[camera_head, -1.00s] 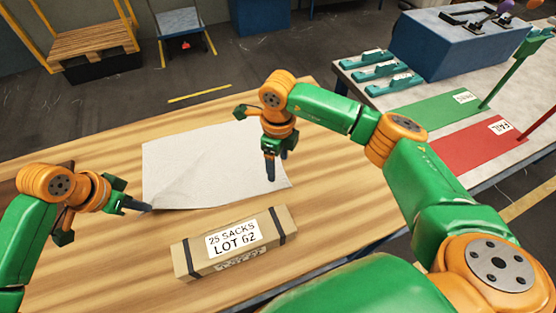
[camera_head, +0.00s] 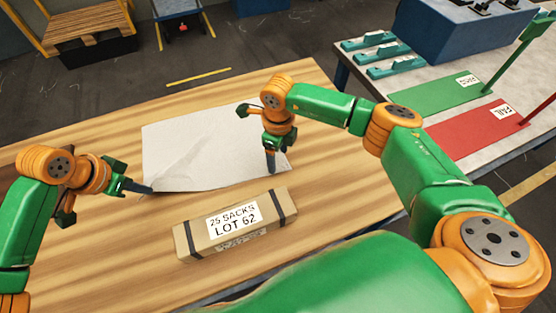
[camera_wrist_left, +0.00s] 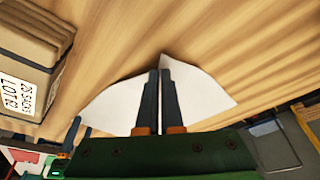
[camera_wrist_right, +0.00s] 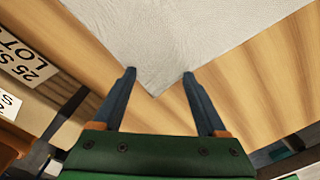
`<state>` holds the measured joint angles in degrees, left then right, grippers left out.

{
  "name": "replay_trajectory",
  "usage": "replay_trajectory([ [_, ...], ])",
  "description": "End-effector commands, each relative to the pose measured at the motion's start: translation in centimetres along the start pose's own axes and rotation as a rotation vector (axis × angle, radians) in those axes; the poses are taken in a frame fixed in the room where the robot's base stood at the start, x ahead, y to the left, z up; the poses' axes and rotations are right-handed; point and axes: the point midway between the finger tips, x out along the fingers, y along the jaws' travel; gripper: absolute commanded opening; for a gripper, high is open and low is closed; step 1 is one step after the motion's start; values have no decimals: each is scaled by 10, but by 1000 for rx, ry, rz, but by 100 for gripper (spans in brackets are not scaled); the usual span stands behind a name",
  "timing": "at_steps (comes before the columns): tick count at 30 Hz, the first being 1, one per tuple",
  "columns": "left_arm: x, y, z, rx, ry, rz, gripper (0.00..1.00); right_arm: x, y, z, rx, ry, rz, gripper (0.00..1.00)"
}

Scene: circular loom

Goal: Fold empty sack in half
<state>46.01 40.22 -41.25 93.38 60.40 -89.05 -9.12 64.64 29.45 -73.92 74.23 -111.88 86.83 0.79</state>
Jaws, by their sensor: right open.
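The empty sack (camera_head: 205,150) is a pale flat sheet on the wooden table, with a slanting crease near its left part. My left gripper (camera_head: 150,189) is at the sack's near left corner. In the left wrist view its fingers (camera_wrist_left: 160,75) are together with the sack's pale cloth (camera_wrist_left: 205,95) showing on both sides, so it is shut on that corner. My right gripper (camera_head: 271,170) is at the near right corner. In the right wrist view its fingers (camera_wrist_right: 160,75) are apart, with the sack's corner (camera_wrist_right: 152,85) between them and not pinched.
A brown carton (camera_head: 235,224) labelled "25 SACKS LOT 62" lies in front of the sack. A side table at the right carries a green mat (camera_head: 440,97) and a red mat (camera_head: 475,130). The wooden table (camera_head: 80,235) is bare at the near left.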

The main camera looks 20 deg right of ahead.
Motion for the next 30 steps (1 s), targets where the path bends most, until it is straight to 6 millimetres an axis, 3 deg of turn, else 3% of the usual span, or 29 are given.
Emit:
replay_trajectory([
  [12, 0, 0, 0, 0, 0, 0, 0, 4, 0, 0, 0, 1, 1, 73],
  [27, 0, 0, 0, 0, 0, 0, 0, 4, 0, -1, 0, 2, 0, 6],
  [30, 0, 0, 0, 0, -1, -1, 0, 4, 0, -1, 0, 3, 0, 0],
])
